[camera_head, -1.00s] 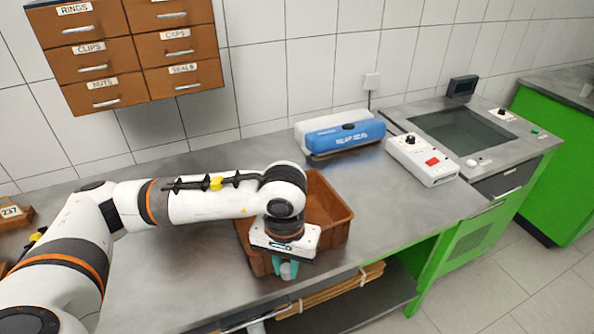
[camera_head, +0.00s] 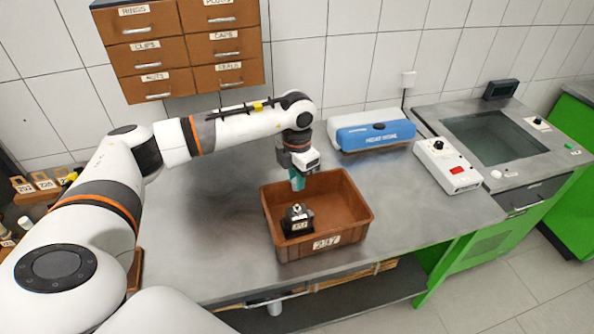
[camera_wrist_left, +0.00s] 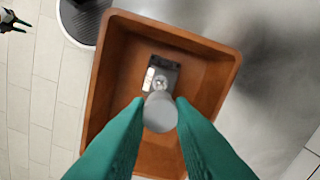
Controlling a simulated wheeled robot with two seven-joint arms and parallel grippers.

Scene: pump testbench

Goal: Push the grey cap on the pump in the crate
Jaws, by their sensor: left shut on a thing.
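The pump (camera_head: 297,222) is a small dark block with a pale label and a metal fitting on top. It stands upright in the front left part of the brown crate (camera_head: 352,228). My left gripper (camera_head: 298,186) hangs over the crate's back part, above and behind the pump. In the left wrist view its teal fingers (camera_wrist_left: 160,118) are shut on the round grey cap (camera_wrist_left: 160,112). The cap is apart from the pump in the head view, though it overlaps the pump (camera_wrist_left: 163,72) in the wrist view.
A blue and white device (camera_head: 375,136) stands behind the crate, and a white control box (camera_head: 447,165) to its right. Brown drawers (camera_head: 190,45) hang on the wall behind my arm. The steel bench (camera_head: 420,215) right of the crate is bare.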

